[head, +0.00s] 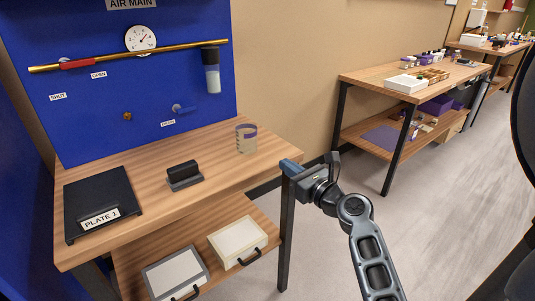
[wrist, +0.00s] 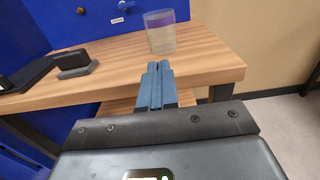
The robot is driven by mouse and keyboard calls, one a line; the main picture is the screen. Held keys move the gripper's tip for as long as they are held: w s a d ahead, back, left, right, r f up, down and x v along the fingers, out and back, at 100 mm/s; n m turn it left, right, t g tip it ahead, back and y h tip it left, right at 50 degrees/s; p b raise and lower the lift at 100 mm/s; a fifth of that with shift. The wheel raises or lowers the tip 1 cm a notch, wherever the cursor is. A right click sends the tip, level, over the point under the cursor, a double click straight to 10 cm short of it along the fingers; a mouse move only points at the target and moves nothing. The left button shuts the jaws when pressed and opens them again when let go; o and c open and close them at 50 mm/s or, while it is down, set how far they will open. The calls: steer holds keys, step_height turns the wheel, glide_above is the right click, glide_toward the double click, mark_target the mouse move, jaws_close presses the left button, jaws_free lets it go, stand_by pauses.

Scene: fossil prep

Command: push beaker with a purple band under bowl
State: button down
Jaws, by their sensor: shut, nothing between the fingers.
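The beaker with a purple band (head: 246,140) stands upright on the wooden workbench near its right end. It also shows in the wrist view (wrist: 160,33), clear with the band around its top. The bowl (head: 212,80) looks like the translucent cup with a dark top hanging from the brass pipe on the blue panel, above and left of the beaker. The bowl is not seen in the wrist view. My gripper (head: 287,167) is shut and empty at the bench's right edge, right of and nearer than the beaker, apart from it. Its fingers (wrist: 158,68) point toward the beaker.
A dark block (head: 184,176) and a black plate marked "PLATE 1" (head: 95,200) lie left on the bench. A small lever (head: 182,109) sticks out of the panel below the bowl. Bench top between block and beaker is clear. Boxes (head: 238,239) sit on the lower shelf.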

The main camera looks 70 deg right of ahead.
mark_target(252, 141)
steer(key=p+x, duration=0.1)
steer(key=x, duration=1.2)
steer(key=shift+w+d, duration=0.1)
steer(key=shift+w, duration=0.15)
steer(key=shift+w, duration=0.1)
